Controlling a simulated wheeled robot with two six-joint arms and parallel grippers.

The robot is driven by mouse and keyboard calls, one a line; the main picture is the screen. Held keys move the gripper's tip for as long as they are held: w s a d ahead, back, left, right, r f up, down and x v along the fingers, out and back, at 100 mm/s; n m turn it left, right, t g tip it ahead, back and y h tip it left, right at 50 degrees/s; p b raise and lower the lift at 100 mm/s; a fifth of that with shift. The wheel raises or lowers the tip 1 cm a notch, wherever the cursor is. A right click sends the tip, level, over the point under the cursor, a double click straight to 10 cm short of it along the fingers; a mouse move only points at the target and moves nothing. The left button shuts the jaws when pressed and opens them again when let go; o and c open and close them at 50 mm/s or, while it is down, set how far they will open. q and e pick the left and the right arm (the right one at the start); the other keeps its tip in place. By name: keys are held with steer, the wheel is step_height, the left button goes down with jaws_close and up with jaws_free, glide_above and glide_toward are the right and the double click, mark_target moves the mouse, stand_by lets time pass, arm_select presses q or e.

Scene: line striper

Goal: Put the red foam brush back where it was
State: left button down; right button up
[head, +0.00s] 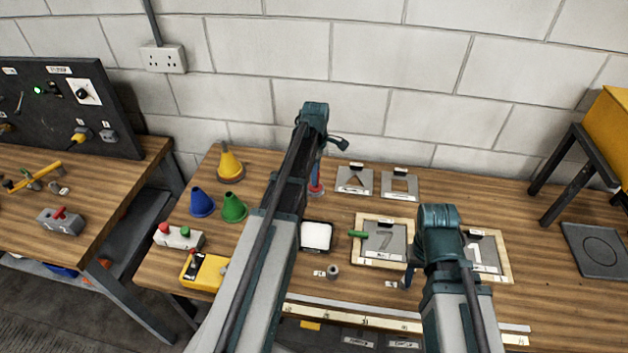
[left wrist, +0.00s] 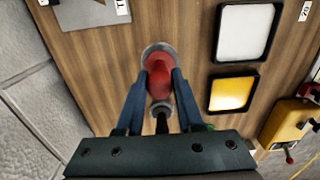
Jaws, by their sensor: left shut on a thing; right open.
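The red foam brush (left wrist: 160,76) is between the fingers of my left gripper (left wrist: 158,88), which is shut on it. In the head view the brush (head: 316,187) shows as a red patch below my left gripper (head: 318,168), at the back of the bench. A round grey rim (left wrist: 157,47) lies around or just under the brush's far end; I cannot tell whether the brush rests in it. My right gripper (head: 407,277) is open, mostly hidden by its arm, near the numbered stencil plates.
A white pad tray (head: 315,236) and a yellow pad tray (left wrist: 232,93) are beside the brush. Plates marked 7 (head: 385,240) and 1 (head: 485,255) lie to the right, with a green-handled tool (head: 357,234). Cones (head: 230,164) stand at left. The wall is close behind.

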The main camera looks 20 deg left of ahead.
arm_select(q)
steer(key=f+b, duration=0.2)
steer(key=f, duration=0.1)
steer(key=shift+w+a+b, duration=0.3)
steer(key=shift+a+b, duration=0.1)
arm_select(e)
step_height(320, 180, down, 3)
steer(key=shift+r, duration=0.1)
arm_select(q)
steer(key=shift+f+b, duration=0.35)
steer(key=shift+b, duration=0.05)
arm_select(e)
steer(key=shift+f, duration=0.45)
arm_select(q)
steer(key=shift+f, duration=0.15)
arm_select(e)
steer(key=shift+f, duration=0.15)
arm_select(q)
steer(key=c, duration=0.5)
jaws_free()
steer(key=shift+c, duration=0.2)
